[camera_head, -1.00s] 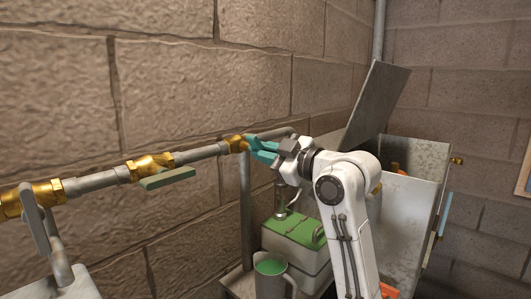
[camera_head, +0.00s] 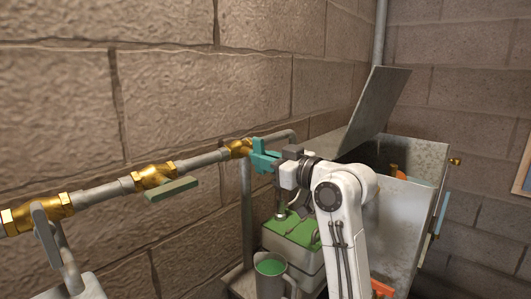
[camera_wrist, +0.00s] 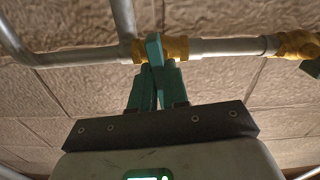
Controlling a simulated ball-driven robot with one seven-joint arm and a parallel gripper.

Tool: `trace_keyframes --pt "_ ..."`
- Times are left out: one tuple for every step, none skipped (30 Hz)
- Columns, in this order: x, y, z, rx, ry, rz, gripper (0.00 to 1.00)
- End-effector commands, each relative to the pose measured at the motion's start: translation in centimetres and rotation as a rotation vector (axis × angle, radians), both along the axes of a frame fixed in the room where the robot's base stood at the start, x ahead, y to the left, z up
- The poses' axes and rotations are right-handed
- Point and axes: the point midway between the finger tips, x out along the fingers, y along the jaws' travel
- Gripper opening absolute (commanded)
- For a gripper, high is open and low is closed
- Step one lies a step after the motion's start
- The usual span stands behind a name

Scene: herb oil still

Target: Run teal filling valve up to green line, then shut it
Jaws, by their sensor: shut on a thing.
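The teal valve handle (camera_head: 257,153) sits on a brass valve body (camera_head: 238,148) at the right end of the wall pipe in the head view. My gripper (camera_head: 274,160) is shut on this handle. In the wrist view the handle (camera_wrist: 154,48) is a teal bar rising between my teal fingers (camera_wrist: 157,75), in front of the brass fitting. Below, a pipe outlet (camera_head: 281,207) hangs over a box with a green top (camera_head: 300,232). I cannot make out a green line, nor any flow.
A grey-green lever (camera_head: 172,190) and a grey lever (camera_head: 45,230) sit on brass valves further left. A jug with green contents (camera_head: 270,268) stands before the box. An open metal bin (camera_head: 408,205) with a raised lid (camera_head: 375,110) is at right.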

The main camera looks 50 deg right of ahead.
Motion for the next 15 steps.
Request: trace_keyframes --pt "0.04 0.09 0.19 0.027 0.002 0.002 0.00" --pt "0.05 0.11 0.19 0.043 0.003 0.002 0.00" --pt "0.04 0.11 0.18 0.062 0.003 0.002 0.00" --pt "0.03 0.08 0.17 0.076 0.004 0.001 0.00" --pt "0.02 0.07 0.16 0.089 0.004 0.001 0.00" --pt "0.01 0.07 0.13 0.103 0.005 0.001 0.00" --pt "0.01 0.07 0.11 0.113 0.005 0.001 0.00" --pt "0.02 0.08 0.09 0.122 0.005 0.001 0.00" --pt "0.02 0.09 0.07 0.132 0.006 0.001 0.00" --pt "0.02 0.10 0.05 0.138 0.006 0.001 0.00" --pt "0.03 0.11 0.04 0.143 0.006 0.001 0.00" --pt "0.03 0.10 0.02 0.149 0.006 0.001 0.00" --pt "0.03 0.11 0.01 0.153 0.006 0.001 0.00" --pt "0.02 0.10 0.00 0.156 0.006 0.001 0.00" --pt "0.02 0.11 -0.01 0.159 0.007 0.001 0.00"
